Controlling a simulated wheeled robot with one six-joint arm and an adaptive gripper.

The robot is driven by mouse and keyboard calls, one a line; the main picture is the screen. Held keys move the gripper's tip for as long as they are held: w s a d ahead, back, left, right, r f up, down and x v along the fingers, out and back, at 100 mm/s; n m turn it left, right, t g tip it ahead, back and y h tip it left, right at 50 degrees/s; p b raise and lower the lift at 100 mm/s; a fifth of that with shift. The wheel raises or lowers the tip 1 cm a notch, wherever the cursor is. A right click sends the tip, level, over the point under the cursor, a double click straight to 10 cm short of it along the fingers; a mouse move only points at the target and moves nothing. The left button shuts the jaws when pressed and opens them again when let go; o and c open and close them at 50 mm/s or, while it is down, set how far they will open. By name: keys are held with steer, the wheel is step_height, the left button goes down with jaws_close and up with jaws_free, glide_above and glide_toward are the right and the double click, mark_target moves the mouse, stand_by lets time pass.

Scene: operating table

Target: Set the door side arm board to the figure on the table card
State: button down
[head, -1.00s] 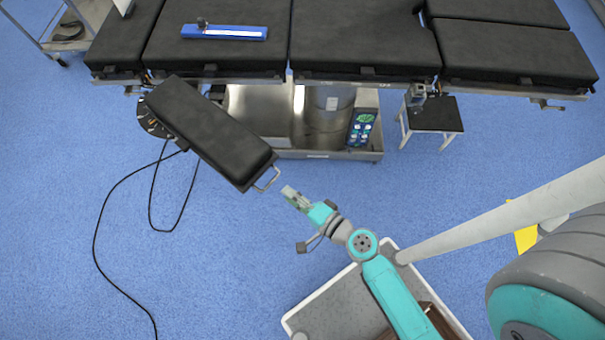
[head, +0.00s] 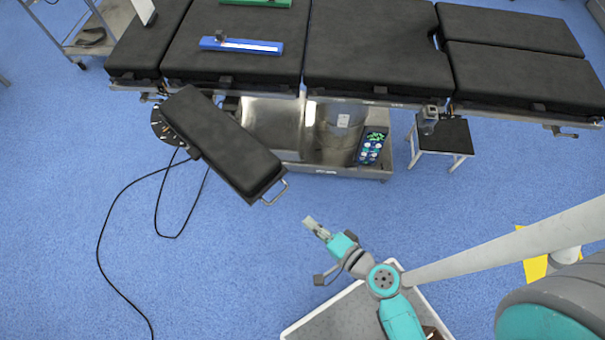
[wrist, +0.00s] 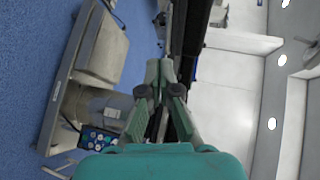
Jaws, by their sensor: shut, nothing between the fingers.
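The arm board (head: 222,143) is a black padded board angled out from the near left side of the operating table (head: 375,54), toward the lower right. A metal loop handle (head: 275,192) is at its free end. A dark round dial with marks (head: 162,124) sits at its pivot. My gripper (head: 309,223) is shut and empty, apart from the handle, to its lower right. In the wrist view my gripper (wrist: 166,75) points toward the table's side. A white card (head: 143,10) stands at the table's far left; its figure cannot be read.
A blue bar with a white strip (head: 241,46) and a green one (head: 256,2) lie on the table. A hand control (head: 371,148) is on the table base. A stool (head: 442,138) stands right. Black cables (head: 103,255) cross the floor left. A trolley (head: 92,38) stands upper left.

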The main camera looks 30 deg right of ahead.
steer(key=s+d+r+n+g+h, duration=0.1)
steer(key=s+d+r+n+h, duration=0.15)
steer(key=s+n, duration=0.35)
steer(key=s+d+r+n+g+h, duration=0.1)
steer(key=s+r+n+h, duration=0.2)
steer(key=s, duration=0.5)
steer(key=w+f+m+g+y, duration=0.1)
steer(key=w+f+g+y, duration=0.3)
steer(key=f, duration=1.3)
steer(key=w+a+f+m+y, duration=0.25)
steer(key=w+f, duration=0.35)
steer(key=w, duration=0.5)
steer(key=w+d+r+y, duration=0.4)
steer(key=w+d+y, duration=0.15)
steer(key=w, duration=0.45)
steer(key=w+d+r+n+y, duration=0.2)
steer(key=w+d+r+y, duration=0.1)
steer(key=d+r, duration=0.3)
steer(key=w+d+r+n+y, duration=0.1)
steer(key=w+d+r+y, duration=0.2)
steer(key=d+r, duration=0.3)
steer(key=s+a+x, duration=0.1)
steer(key=s+x, duration=0.1)
steer(key=x, duration=1.1)
steer(key=shift+s+a, duration=0.2)
steer(key=shift+s, duration=0.1)
